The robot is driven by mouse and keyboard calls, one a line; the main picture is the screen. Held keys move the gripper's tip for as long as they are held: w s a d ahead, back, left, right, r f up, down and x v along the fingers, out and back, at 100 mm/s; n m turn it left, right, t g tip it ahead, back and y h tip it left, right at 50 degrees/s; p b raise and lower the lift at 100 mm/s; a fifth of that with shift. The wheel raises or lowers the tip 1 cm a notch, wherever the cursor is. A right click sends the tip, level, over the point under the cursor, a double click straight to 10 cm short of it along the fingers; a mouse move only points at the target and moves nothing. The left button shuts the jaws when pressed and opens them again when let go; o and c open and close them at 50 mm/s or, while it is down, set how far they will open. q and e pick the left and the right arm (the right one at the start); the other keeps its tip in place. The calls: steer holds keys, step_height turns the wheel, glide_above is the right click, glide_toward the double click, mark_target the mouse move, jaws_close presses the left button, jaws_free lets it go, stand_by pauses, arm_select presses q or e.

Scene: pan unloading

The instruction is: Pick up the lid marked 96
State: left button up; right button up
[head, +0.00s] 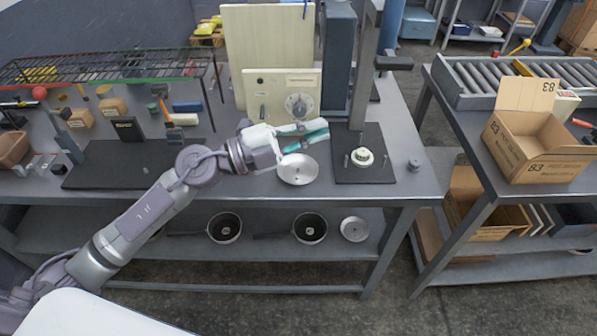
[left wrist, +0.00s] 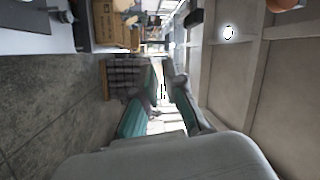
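A round metal lid (head: 298,169) with a small knob lies on the workbench near its front edge. A second similar lid (head: 354,229) lies on the lower shelf, right of two dark pans. I cannot read a number 96 on either lid. My left gripper (head: 326,131) is above the bench, over and just behind the bench lid in the picture, apart from it. Its teal fingers are spread with nothing between them; the left wrist view also shows the open fingers (left wrist: 164,82). My right gripper is in neither view.
Two pans (head: 224,228) (head: 310,228) stand on the lower shelf (head: 270,268). A black plate with a round white part (head: 362,157) and an upright column (head: 361,70) stands right of the bench lid. A dial box (head: 283,95) stands behind. A cardboard box (head: 535,145) is on the right table.

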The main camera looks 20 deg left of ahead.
arm_select(q)
steer(key=a+f+m+g+y, duration=0.3)
steer(key=a+f+g+y, duration=0.1)
steer(key=f+g, duration=0.15)
steer(key=y, duration=0.7)
glide_toward(281, 175)
steer(key=w+f+p, duration=0.1)
steer(key=w+d+f+p, duration=0.1)
steer(key=shift+w+d+f+n+g, duration=0.15)
steer(key=shift+f+n+g, duration=0.1)
steer(key=shift+n+g, duration=0.15)
steer(key=p+x, duration=0.2)
steer(key=x, duration=0.2)
steer(key=shift+d+f, duration=0.25)
steer(key=shift+f, duration=0.1)
steer(key=shift+d+f, duration=0.1)
steer(key=shift+f, duration=0.15)
jaws_close()
steer(key=shift+r, duration=0.15)
